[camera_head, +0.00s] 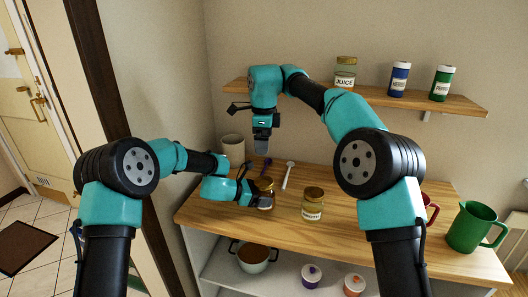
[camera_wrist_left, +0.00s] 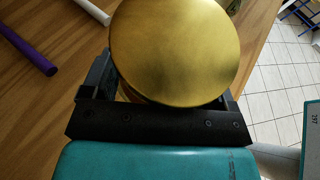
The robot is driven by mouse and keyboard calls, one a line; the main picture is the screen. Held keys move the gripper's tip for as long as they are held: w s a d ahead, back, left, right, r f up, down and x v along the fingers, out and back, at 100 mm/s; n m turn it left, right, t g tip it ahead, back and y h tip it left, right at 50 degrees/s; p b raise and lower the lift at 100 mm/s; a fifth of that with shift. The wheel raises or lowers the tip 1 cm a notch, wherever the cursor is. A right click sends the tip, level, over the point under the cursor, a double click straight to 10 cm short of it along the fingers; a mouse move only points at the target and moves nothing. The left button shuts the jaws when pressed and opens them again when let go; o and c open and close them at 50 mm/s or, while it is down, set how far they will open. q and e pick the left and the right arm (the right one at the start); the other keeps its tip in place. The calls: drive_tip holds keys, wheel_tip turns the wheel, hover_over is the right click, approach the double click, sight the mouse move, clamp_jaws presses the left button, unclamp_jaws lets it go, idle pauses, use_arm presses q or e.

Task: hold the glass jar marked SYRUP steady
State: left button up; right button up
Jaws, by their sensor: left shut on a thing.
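A glass jar with a gold lid (camera_head: 265,184) stands on the wooden counter, left of its middle. My left gripper (camera_head: 258,198) is shut around this jar from the left side. In the left wrist view its gold lid (camera_wrist_left: 178,48) fills the space between my fingers. I cannot read a label on it, so I cannot confirm that it is the SYRUP jar. My right gripper (camera_head: 262,148) hangs pointing down above the counter, behind the held jar and apart from it. Its jaws are too small to read.
Another gold-lidded labelled jar (camera_head: 313,204) stands to the right. A green jug (camera_head: 470,228) is far right. The wall shelf (camera_head: 466,105) holds the JUICE jar (camera_head: 345,73).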

idle(0.3)
use_arm(q)
drive_tip(key=o, duration=1.6)
drive_tip(key=v, duration=1.7)
drive_tip(key=shift+a+r, duration=0.1)
drive_tip(key=shift+a, duration=0.15)
